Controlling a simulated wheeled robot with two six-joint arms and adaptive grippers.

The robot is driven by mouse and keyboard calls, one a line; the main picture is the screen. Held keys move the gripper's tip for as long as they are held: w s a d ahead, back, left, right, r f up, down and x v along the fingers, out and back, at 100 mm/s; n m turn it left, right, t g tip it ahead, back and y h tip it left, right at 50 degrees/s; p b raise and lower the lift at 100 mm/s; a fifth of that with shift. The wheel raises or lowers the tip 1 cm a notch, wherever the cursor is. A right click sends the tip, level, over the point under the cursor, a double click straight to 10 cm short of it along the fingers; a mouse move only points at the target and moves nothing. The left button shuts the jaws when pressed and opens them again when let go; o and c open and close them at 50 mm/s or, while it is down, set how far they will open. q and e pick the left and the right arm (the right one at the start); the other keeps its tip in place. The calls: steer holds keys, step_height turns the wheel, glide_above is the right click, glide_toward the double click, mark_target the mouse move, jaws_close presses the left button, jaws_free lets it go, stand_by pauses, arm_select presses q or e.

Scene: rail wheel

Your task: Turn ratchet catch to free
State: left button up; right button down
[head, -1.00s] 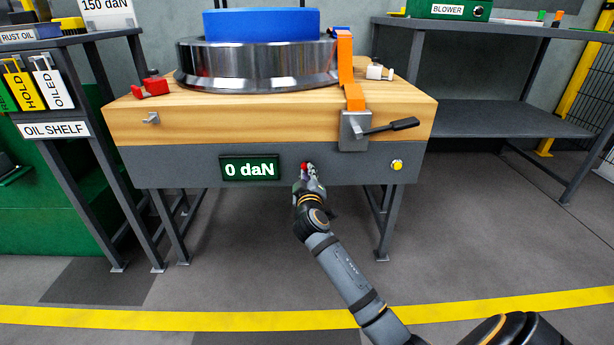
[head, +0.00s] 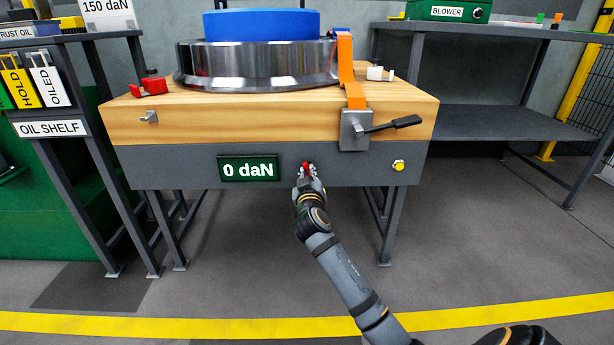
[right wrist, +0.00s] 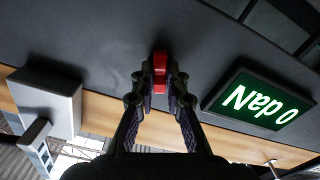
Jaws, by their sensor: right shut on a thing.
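The ratchet catch is a small red piece (head: 307,166) on the grey front panel, right of the display. My right gripper (head: 308,176) reaches it from below and covers part of it. In the right wrist view the red catch (right wrist: 159,72) sits between the fingertips of my right gripper (right wrist: 159,85), which is shut on it. The grey ratchet block (head: 354,130) with its dark handle (head: 392,125) is at the right of the bench front, and an orange strap (head: 347,70) runs up from it to the wheel. The left gripper is out of view.
A metal wheel (head: 255,65) with a blue top lies on the wooden bench (head: 220,123). The green display (head: 249,168) reads 0 daN. A yellow button (head: 398,165) is on the panel at right. Shelves stand at both sides; the floor in front is clear.

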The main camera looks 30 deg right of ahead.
steer(key=shift+f, duration=0.15)
steer(key=shift+f+m+b, duration=0.1)
steer(key=shift+m+b, duration=0.4)
steer(key=m+b, duration=0.2)
steer(key=m, duration=0.1)
steer(key=c, duration=1.2)
jaws_free()
steer(key=shift+r, duration=0.2)
steer(key=shift+p+v, duration=0.3)
steer(key=shift+v, duration=0.8)
steer(key=v, duration=0.4)
steer(key=shift+s+a, duration=0.2)
steer(key=shift+s, duration=0.2)
steer(key=shift+p, duration=0.3)
